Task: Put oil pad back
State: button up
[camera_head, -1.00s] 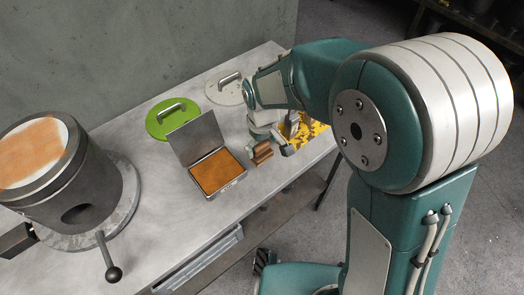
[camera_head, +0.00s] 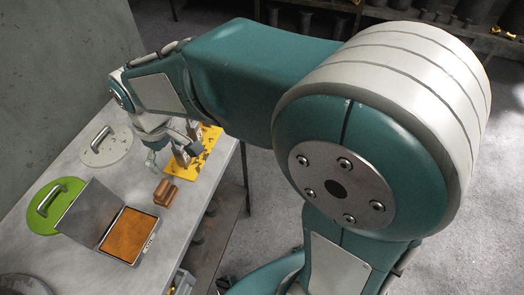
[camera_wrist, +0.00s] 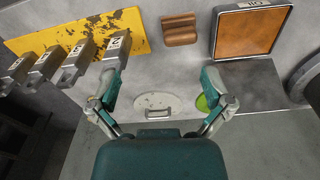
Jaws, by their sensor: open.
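The orange-brown pad (camera_head: 128,234) lies in an open metal box (camera_head: 150,240) on the bench, lid tilted up. In the wrist view, the pad (camera_wrist: 248,33) fills its dark frame at upper right. A small brown grooved block (camera_head: 166,192) stands beside the box; in the wrist view it is the brown block (camera_wrist: 180,29). I cannot tell whether the block or the orange pad is the oil pad. My gripper (camera_wrist: 160,75) is open and empty, with the block beyond its fingertips.
Several numbered metal stamps (camera_wrist: 78,60) stand on the worn yellow plate (camera_wrist: 130,22), close to my left finger. A green lid (camera_head: 55,203) and a grey lid (camera_head: 106,146) with handles lie along the wall. Bare bench surrounds the block.

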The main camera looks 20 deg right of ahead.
jog(key=s+d+r+m+t, duration=0.2)
jog(key=s+d, duration=0.4)
jog(key=d, duration=0.3)
jog(key=s+d+r+m+t, duration=0.2)
jog(key=s+d+r+m, duration=0.2)
jog(key=d, duration=0.6)
jog(key=s+m, duration=0.2)
jog(key=s, duration=0.1)
jog(key=shift+s+r+t, duration=0.15)
jog(key=shift+r+t, duration=0.1)
jog(key=shift+t, duration=0.15)
